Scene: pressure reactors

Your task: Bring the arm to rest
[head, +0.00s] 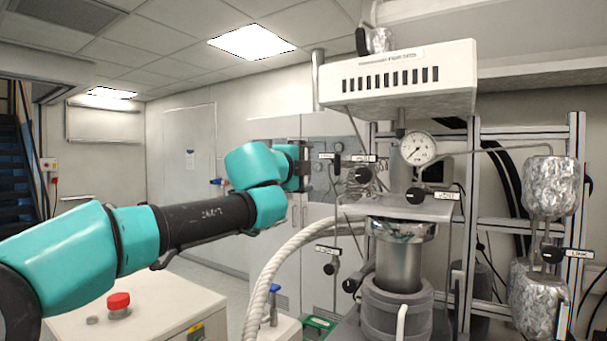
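My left arm (205,220), teal and black, comes in from the left and reaches to the middle of the head view. Its dark gripper (303,168) is at the wrist end, in front of the grey cabinets and left of the reactor's valves. It is small and dark here, so I cannot tell whether its fingers are apart or closed. I see nothing held in it. My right gripper is not in view.
The reactor (398,262) stands right of my gripper, with a pressure gauge (418,148), valves and a white box (400,75) above. Foil-wrapped vessels (550,187) hang at right. A white cabinet (150,305) with a red button (118,302) lies below my arm.

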